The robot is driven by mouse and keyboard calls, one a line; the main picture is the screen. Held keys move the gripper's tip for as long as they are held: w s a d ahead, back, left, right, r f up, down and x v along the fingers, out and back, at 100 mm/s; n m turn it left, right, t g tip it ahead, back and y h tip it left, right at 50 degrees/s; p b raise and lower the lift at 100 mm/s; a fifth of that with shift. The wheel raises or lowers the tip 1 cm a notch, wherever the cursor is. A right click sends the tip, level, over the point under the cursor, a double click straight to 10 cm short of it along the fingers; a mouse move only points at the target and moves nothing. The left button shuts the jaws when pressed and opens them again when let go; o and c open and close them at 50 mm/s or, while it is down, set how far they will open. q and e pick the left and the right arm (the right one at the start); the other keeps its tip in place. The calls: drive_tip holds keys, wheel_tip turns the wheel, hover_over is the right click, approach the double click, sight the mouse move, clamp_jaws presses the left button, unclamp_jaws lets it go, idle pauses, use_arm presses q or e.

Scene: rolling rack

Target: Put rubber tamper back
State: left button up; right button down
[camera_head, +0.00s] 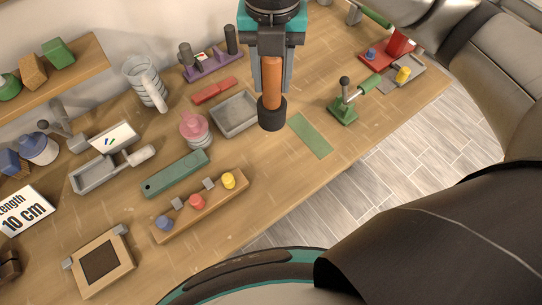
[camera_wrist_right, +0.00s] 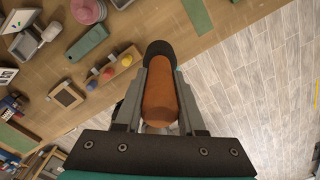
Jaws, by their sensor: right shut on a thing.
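The rubber tamper (camera_head: 272,112) has an orange handle and a dark round head. My right gripper (camera_head: 272,88) is shut on its handle, and the tamper hangs head down in front of the bench. In the right wrist view the tamper (camera_wrist_right: 159,97) lies between the two fingers, with its dark head beyond the fingertips. A purple stand (camera_head: 213,66) with dark upright tools is at the back of the bench, left of the gripper. Whether the head touches the bench is unclear. My left gripper is not in view.
A grey tray (camera_head: 236,114) and a green mat (camera_head: 310,136) lie on either side below the tamper. A pink stacked item (camera_head: 195,130), a red block (camera_head: 214,90) and a green lever press (camera_head: 345,105) are nearby. The wooden bench's (camera_head: 270,180) front edge runs diagonally.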

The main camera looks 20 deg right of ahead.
drive_tip(key=shift+a+r+m, duration=0.1)
drive_tip(key=shift+r+m, duration=0.05)
drive_tip(key=shift+m, duration=0.35)
wheel_tip(320, 180, down, 20)
drive_tip(key=b, duration=0.2)
drive_tip(key=c, duration=0.5)
unclamp_jaws()
